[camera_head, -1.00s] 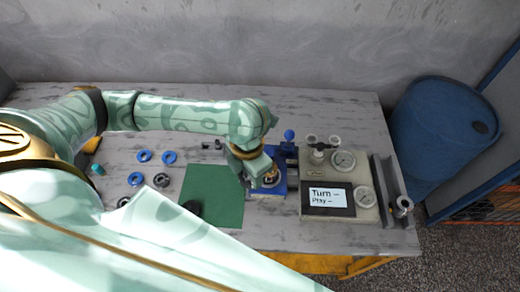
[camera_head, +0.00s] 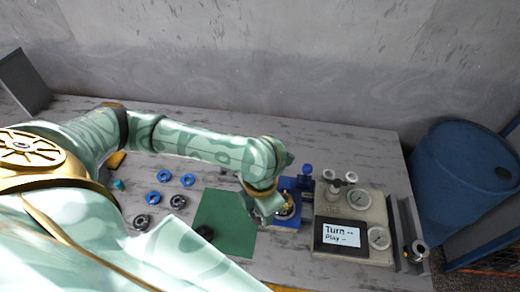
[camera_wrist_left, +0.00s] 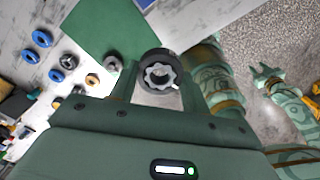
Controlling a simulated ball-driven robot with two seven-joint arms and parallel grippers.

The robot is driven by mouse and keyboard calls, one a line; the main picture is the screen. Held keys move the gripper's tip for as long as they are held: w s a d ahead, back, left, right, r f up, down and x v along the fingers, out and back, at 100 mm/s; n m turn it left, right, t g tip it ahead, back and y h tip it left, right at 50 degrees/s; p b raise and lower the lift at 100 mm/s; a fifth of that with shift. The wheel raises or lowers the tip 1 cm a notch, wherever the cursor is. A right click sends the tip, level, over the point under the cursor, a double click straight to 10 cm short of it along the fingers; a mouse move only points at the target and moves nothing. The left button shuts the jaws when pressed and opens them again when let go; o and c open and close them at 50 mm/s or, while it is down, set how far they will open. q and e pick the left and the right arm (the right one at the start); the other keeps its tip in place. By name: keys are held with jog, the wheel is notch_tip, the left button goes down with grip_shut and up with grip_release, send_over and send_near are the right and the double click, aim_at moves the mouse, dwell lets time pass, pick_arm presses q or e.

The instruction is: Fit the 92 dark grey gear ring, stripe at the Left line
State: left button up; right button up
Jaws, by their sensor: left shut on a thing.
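A dark grey ring with a toothed inner opening (camera_wrist_left: 158,72) sits between the fingertips of my left gripper in the left wrist view. My left gripper (camera_head: 267,213) is shut on it, beside the left edge of the blue motor fixture (camera_head: 287,222) in the head view. The ring cannot be made out in the head view. A round gold and dark part (camera_head: 286,204) shows on the fixture, partly behind the gripper.
Several blue rings (camera_head: 165,176) and dark rings (camera_head: 178,201) lie further left. A gauge panel with a screen (camera_head: 342,235) stands right of the fixture. A blue barrel (camera_head: 460,175) stands beyond the table.

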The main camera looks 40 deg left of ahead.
pick_arm(q)
jog(key=shift+r+p, duration=0.3)
jog(key=shift+n, duration=0.5)
jog(key=w+f+b, duration=0.1)
jog(key=w+f, duration=0.1)
jog(key=w, duration=0.2)
jog(key=w+f+b, duration=0.1)
jog(key=w+f, duration=0.2)
jog(key=w, duration=0.2)
jog(key=w+f+b, duration=0.2)
jog(key=w, duration=0.3)
jog(key=shift+w+a+f, duration=0.1)
jog(key=shift+a+f, duration=0.05)
jog(key=shift+a, duration=0.15)
jog(key=shift+f+m+b, duration=0.2)
jog(key=shift+m+b, duration=0.1)
jog(key=shift+b, duration=0.1)
notch_tip(320, 180, down, 3)
jog(key=b, duration=0.3)
jog(key=shift+b, duration=0.35)
